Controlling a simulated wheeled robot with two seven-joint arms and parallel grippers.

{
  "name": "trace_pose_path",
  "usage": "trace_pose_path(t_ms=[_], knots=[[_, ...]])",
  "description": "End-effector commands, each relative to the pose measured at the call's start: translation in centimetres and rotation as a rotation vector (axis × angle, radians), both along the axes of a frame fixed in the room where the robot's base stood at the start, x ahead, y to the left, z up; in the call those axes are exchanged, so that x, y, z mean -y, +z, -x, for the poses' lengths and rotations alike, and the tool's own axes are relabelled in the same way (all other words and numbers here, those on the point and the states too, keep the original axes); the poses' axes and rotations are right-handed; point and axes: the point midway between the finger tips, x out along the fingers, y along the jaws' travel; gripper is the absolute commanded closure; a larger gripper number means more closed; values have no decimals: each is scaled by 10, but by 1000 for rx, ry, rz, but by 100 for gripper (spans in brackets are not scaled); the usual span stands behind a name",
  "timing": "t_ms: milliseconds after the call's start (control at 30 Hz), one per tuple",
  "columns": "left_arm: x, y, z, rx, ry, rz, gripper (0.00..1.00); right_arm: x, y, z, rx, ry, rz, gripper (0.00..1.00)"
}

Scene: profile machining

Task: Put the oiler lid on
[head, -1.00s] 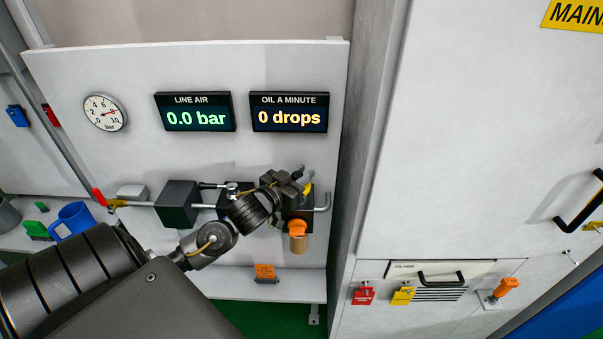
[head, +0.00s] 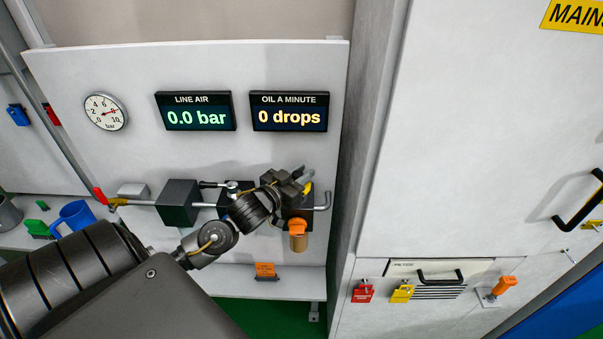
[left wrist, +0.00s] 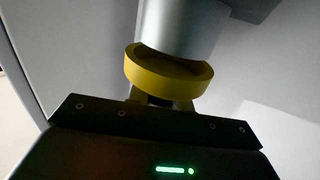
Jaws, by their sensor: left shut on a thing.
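The yellow lid (head: 307,188) is at my left gripper (head: 299,180), at the top of the oiler on the right end of the air line. In the left wrist view, the round yellow lid (left wrist: 168,74) sits right in front of the gripper, which is shut on it. A grey cylinder (left wrist: 180,28) meets the lid's far side; I cannot tell whether the lid is seated on it. The oiler's amber bowl with an orange collar (head: 298,232) hangs below my gripper. My fingertips are mostly hidden. My right gripper is not in view.
A line air display (head: 195,111) reads 0.0 bar, and an oil display (head: 289,111) reads 0 drops. A dark block (head: 178,203) and a red-handled valve (head: 101,196) are left of my gripper. A grey cabinet (head: 470,150) bounds the right.

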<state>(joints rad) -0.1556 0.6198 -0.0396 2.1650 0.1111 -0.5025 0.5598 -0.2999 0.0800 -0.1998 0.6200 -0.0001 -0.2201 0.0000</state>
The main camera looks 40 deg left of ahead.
Motion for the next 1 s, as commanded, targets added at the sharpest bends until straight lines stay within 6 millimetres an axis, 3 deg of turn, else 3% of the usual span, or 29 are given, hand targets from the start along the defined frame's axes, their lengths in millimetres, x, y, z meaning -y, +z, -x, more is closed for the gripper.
trace_pose_path(t_ms=[1000], knots=[[0, -22, 0, -1, 0, 0, 100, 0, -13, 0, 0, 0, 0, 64]])
